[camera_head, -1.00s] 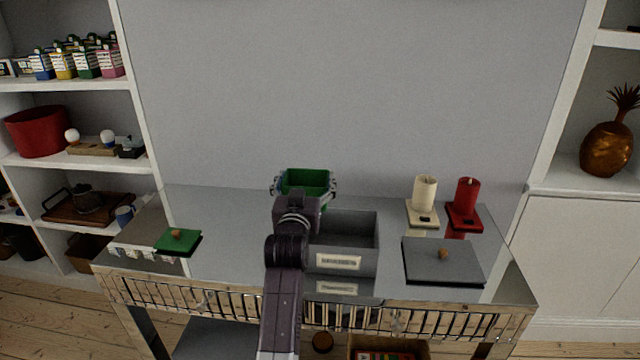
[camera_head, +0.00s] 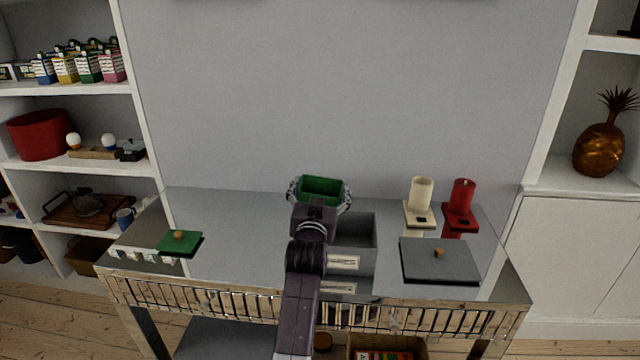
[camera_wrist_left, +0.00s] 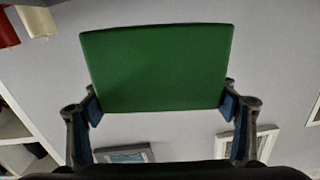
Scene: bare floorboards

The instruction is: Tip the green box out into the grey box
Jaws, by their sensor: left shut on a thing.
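The green box (camera_head: 322,186) is held up by my left gripper (camera_head: 319,194), whose fingers clasp it on two opposite sides. In the head view it sits above and at the back of the grey box (camera_head: 366,238), slightly tilted, with its dark inside partly showing. In the left wrist view the green box (camera_wrist_left: 158,68) fills the space between the fingers. The grey box stands open on the table, and my arm hides its left part. The green lid (camera_head: 179,243) lies at the table's left. The grey lid (camera_head: 439,261) lies at the right. My right gripper is not in view.
The mirrored table (camera_head: 240,225) is clear between the green lid and my arm. Shelves stand on both sides, and a wall is behind.

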